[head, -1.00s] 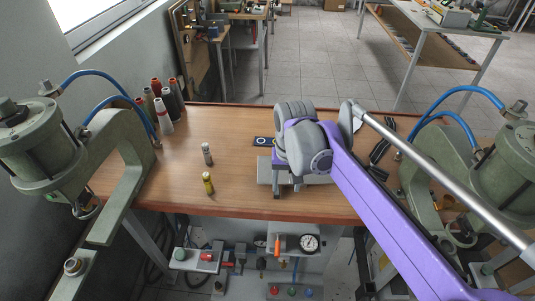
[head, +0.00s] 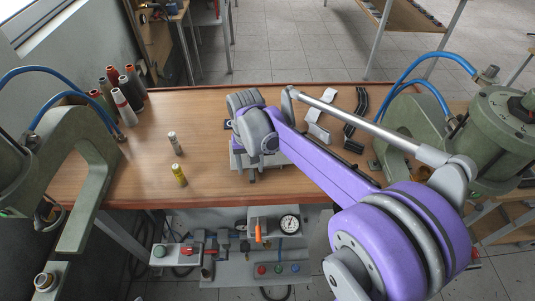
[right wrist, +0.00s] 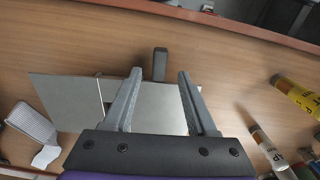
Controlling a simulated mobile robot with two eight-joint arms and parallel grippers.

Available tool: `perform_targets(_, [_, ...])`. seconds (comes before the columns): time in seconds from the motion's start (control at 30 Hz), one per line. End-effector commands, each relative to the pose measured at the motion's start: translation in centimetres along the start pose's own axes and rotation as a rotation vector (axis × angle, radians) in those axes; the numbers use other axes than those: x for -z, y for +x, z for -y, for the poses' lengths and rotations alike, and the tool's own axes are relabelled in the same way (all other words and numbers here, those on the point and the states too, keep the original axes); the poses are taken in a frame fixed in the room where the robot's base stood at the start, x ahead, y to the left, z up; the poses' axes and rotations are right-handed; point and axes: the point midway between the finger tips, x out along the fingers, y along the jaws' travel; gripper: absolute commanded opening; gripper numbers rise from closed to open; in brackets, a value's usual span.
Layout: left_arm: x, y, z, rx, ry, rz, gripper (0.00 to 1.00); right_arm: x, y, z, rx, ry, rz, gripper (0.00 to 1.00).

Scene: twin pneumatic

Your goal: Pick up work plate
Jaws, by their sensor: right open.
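The work plate (head: 240,158) appears as flat grey metal on the wooden table, partly hidden under my right arm in the head view. In the right wrist view the flat grey metal (right wrist: 62,92) extends to the left of and behind my right gripper (right wrist: 160,74). A thin seam crosses it, so I cannot tell whether it is one piece or two. A dark upright tab (right wrist: 160,64) shows between the fingertips. The right gripper is open and empty above the metal. Its height above the plate is unclear. My left gripper is not in view.
Two small cylinders, one grey (head: 175,143) and one yellow (head: 179,175), stand left of the plate. Several spools (head: 125,92) stand at the back left. Green presses flank the table, left (head: 85,165) and right (head: 500,130). A gauge box (head: 262,226) sits below the front edge.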

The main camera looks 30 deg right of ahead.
Motion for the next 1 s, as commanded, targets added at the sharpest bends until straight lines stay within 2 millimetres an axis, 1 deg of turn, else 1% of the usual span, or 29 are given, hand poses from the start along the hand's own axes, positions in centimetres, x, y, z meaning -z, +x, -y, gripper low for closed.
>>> perform_targets(0.03, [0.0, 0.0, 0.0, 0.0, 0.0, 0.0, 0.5, -0.1, 0.8, -0.2, 0.0, 0.001, 0.0, 0.57])
perform_targets(0.1, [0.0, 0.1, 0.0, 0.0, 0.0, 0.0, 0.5, -0.1, 1.8, -0.2, 0.0, 0.0, 0.0, 0.57])
perform_targets(0.2, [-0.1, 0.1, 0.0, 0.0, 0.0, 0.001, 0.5, -0.1, 2.7, -0.2, 0.0, 0.0, 0.0, 0.57])
perform_targets(0.47, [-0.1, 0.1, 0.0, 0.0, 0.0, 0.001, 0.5, -0.1, 2.9, -0.2, 0.0, 0.0, 0.0, 0.57])
perform_targets(0.5, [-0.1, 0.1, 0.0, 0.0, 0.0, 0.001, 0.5, -0.1, 2.9, -0.2, 0.0, 0.0, 0.0, 0.5])
perform_targets(0.57, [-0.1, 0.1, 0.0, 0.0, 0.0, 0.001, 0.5, -0.1, 2.9, -0.1, 0.0, 0.0, 0.0, 0.4])
perform_targets(0.7, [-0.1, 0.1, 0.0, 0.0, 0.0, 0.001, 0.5, -0.1, 2.9, -0.2, 0.0, 0.0, 0.0, 0.14])
perform_targets(0.77, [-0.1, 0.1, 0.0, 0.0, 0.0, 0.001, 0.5, -0.1, 2.9, -0.2, 0.0, 0.0, 0.0, 0.04])
perform_targets(0.8, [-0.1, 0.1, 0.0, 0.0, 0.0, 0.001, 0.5, -0.1, 2.9, -0.2, 0.0, 0.0, 0.0, 0.0])
perform_targets(1.0, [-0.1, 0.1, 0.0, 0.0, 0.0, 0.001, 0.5, -0.1, 2.8, -0.2, 0.0, 0.0, -0.001, 0.0])
